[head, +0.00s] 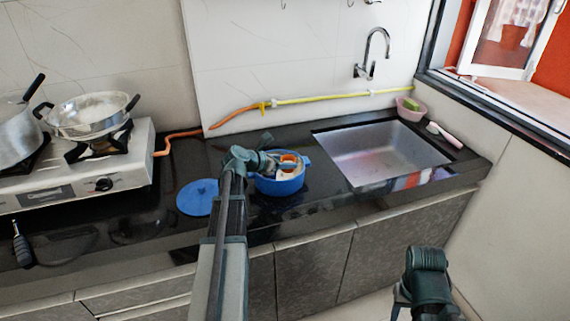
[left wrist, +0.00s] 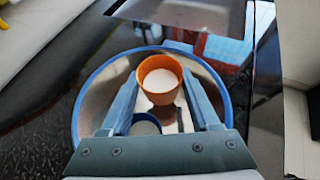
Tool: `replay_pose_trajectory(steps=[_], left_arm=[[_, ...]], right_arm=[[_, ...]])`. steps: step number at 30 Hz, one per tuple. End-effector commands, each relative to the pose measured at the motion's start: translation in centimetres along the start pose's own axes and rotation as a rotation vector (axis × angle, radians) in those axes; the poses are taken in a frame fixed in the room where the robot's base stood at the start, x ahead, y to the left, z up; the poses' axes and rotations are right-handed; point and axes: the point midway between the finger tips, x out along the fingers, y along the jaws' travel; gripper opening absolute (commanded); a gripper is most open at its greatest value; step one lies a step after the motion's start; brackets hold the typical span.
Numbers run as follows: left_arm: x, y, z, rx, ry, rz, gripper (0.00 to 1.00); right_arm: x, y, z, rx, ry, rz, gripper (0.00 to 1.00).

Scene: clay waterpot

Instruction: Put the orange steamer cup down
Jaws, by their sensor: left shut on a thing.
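The orange steamer cup (left wrist: 159,80) has a white inside and is upright between the fingers of my left gripper (left wrist: 162,92). The gripper is shut on it. The cup is over or inside the blue pot (left wrist: 88,80); I cannot tell whether it touches the pot's bottom. In the head view the orange cup (head: 289,158) shows at the mouth of the blue pot (head: 280,187), partly hidden by my left gripper (head: 284,164). Another pale round cup (left wrist: 146,125) sits low in the pot, partly covered by the gripper. My right arm shows at the lower right, its fingers out of sight.
A blue lid (head: 197,198) lies on the black counter left of the pot. The steel sink (head: 385,152) is to the right. A stove (head: 80,175) with a wok (head: 92,115) stands at the left. An orange hose (head: 182,134) runs along the wall.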

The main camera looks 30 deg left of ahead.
Motion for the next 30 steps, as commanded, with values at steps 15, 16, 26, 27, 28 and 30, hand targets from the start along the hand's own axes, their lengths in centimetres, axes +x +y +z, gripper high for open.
replay_pose_trajectory(steps=[15,16,26,27,28,30], left_arm=[[0.6,0.0,-1.0,0.0,0.0,0.0,0.09],[0.6,0.0,-1.0,0.0,0.0,0.0,0.67],[0.6,0.0,-1.0,0.0,0.0,0.0,0.92],[0.6,0.0,-1.0,0.0,0.0,0.0,0.92],[0.6,0.0,-1.0,0.0,0.0,0.0,0.92],[0.4,0.0,-0.8,0.0,0.0,0.0,0.92]], right_arm=[[1.2,-0.1,-0.1,0.0,0.0,0.0,0.5],[1.2,-0.1,-0.1,0.0,0.0,0.0,0.5],[1.2,-0.1,-0.1,0.0,0.0,0.0,0.5],[1.2,-0.1,-0.1,0.0,0.0,0.0,0.5],[1.1,-0.1,-0.1,0.0,0.0,0.0,0.5],[0.9,-0.1,-0.1,0.0,0.0,0.0,0.5]])
